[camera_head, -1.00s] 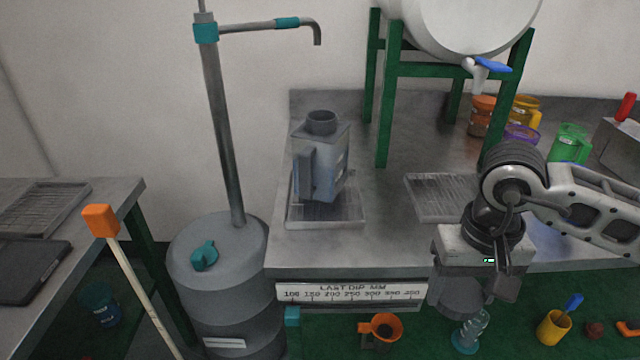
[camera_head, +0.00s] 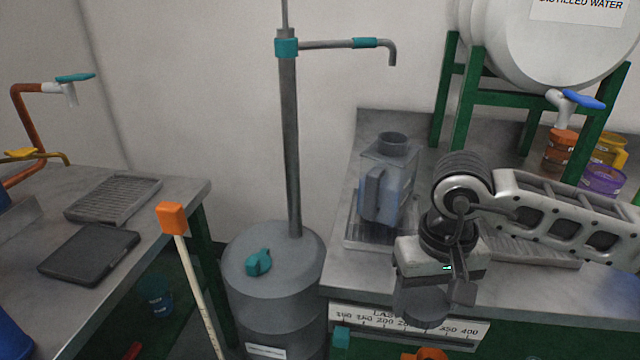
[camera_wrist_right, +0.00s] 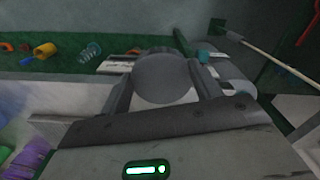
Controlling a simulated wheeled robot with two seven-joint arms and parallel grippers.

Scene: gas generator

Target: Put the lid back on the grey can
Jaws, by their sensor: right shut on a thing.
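The grey can (camera_head: 388,190) stands upright on a drip tray on the counter. It is box-shaped, with a side handle and an open round neck (camera_head: 393,143) on top. My right gripper (camera_head: 437,285) is shut on a round grey lid (camera_head: 418,307), held in front of the can and to its right, apart from it, near the counter's front edge. In the right wrist view the lid (camera_wrist_right: 165,78) shows as a disc between the two fingers. My left gripper is not in view.
A grey drum (camera_head: 275,285) with a teal cap and tall pipe stands left of the counter. An orange-tipped stick (camera_head: 173,218) leans in front of it. A white tank (camera_head: 545,40) on a green stand (camera_head: 449,95) is behind right. A ruler plate (camera_head: 470,329) runs along the counter front.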

